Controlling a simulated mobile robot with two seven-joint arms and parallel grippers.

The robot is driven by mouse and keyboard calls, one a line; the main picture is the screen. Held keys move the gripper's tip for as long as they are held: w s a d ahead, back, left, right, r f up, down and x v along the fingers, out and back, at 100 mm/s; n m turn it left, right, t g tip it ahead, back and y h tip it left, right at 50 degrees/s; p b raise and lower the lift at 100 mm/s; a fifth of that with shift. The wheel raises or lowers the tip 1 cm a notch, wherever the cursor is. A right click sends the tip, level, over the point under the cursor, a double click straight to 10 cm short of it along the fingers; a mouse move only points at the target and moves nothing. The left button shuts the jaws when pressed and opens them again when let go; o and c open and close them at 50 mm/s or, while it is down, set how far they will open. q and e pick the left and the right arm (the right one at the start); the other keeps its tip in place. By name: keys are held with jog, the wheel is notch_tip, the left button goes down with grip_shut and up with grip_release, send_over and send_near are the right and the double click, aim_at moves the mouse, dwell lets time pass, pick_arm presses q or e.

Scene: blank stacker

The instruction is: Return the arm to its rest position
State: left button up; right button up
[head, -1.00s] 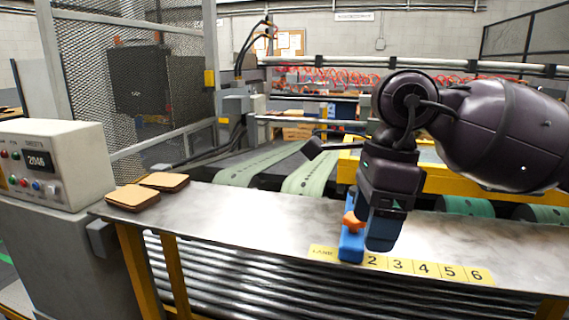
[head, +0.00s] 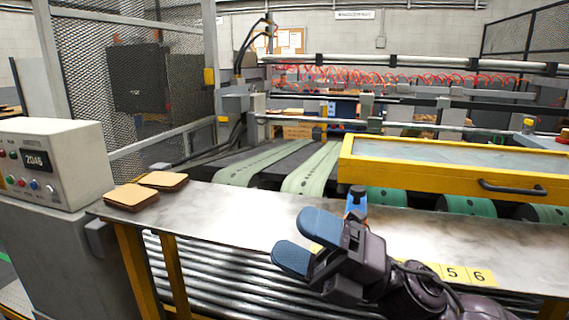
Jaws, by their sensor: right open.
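My right arm comes in from the bottom right. Its gripper (head: 303,243) is in front of the metal table's front edge, pointing left, with its two blue fingertips apart and nothing between them. A small blue object with an orange part (head: 356,203) stands on the table just behind the gripper, apart from it as far as I can tell. Its lower part is hidden by the gripper. My left gripper is not in view.
The metal table (head: 240,208) has two stacks of brown square pieces (head: 132,197) at its left end. A yellow numbered strip (head: 466,274) is partly covered by my arm. A control box (head: 55,163) stands left. A yellow-framed guard (head: 450,170) and green belts (head: 312,170) lie behind.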

jog(key=w+d+f+m+t+h, duration=0.2)
jog(key=d+f+m+t+h, duration=0.6)
jog(key=m, duration=0.6)
jog(key=w+d+f+m+t+h, duration=0.3)
jog(key=d+f+m+t+h, duration=0.4)
jog(key=m+h, duration=0.45)
jog(key=s+d+f+m+g+h, duration=0.35)
jog(key=s+f+m, duration=0.2)
jog(key=f, duration=0.25)
jog(key=s+d+f+m+g+h, duration=0.2)
jog(key=s+d+f+m+g, duration=0.3)
jog(key=f, duration=0.3)
jog(key=s+d+f+m+g+y, duration=0.1)
jog(key=s+f+g, duration=0.2)
jog(key=s, duration=0.5)
jog(key=s+d+f+m+g, duration=0.1)
jog(key=s+f+g, duration=0.3)
jog(key=s, duration=0.5)
jog(key=w+f+t, duration=0.8)
jog(key=w, duration=0.1)
jog(key=shift+f+n+t+y, duration=0.3)
jog(key=shift+f+t, duration=0.05)
jog(key=shift+f, duration=0.05)
